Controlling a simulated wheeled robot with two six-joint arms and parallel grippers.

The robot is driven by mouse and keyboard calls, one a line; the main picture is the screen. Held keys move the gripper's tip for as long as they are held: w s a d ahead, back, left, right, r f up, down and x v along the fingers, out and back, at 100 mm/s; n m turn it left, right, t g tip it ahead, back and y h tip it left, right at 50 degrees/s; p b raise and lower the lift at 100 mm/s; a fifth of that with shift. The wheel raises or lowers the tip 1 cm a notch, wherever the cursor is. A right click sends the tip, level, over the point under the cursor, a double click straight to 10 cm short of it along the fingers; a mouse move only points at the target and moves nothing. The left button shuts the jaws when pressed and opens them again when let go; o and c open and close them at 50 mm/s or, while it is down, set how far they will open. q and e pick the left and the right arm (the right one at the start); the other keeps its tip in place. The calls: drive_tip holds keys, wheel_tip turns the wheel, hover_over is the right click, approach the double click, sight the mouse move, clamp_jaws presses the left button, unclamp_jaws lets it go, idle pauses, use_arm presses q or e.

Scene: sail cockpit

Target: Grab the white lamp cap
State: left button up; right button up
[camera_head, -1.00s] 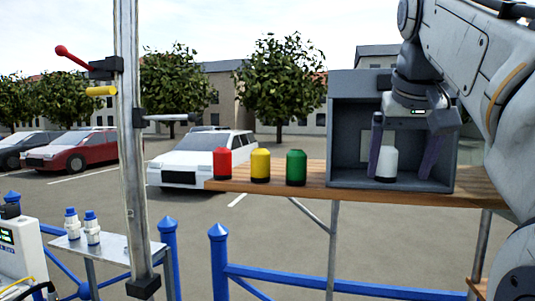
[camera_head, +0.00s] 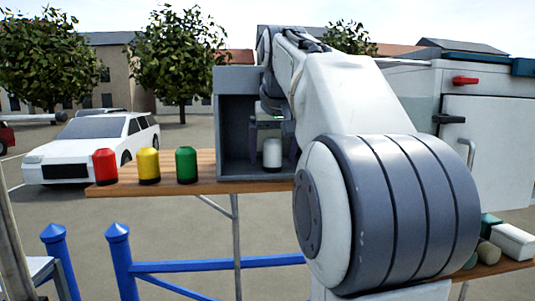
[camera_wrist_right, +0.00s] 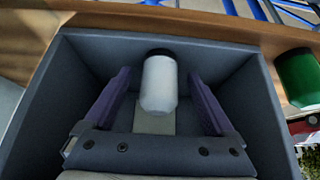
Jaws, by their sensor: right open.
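The white lamp cap (camera_head: 272,153) stands upright inside an open-fronted grey box (camera_head: 233,130) on a wooden shelf. In the right wrist view the white cap (camera_wrist_right: 159,85) has a dark base ring. My right gripper (camera_head: 271,142) reaches into the box, with its fingers spread on either side of the cap. In the wrist view the purple-grey fingers of the right gripper (camera_wrist_right: 159,75) are open, with a visible gap to the cap on both sides. My own arm hides the right part of the box in the head view. My left gripper is not in view.
Red (camera_head: 105,167), yellow (camera_head: 148,166) and green (camera_head: 186,165) caps stand on the wooden shelf (camera_head: 215,170) left of the box. The box walls closely surround my right gripper. A white cabinet (camera_head: 485,140) stands at the right. A blue railing (camera_head: 220,264) runs below.

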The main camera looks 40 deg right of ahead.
clamp_jaws()
drive_tip(key=shift+r, duration=0.1)
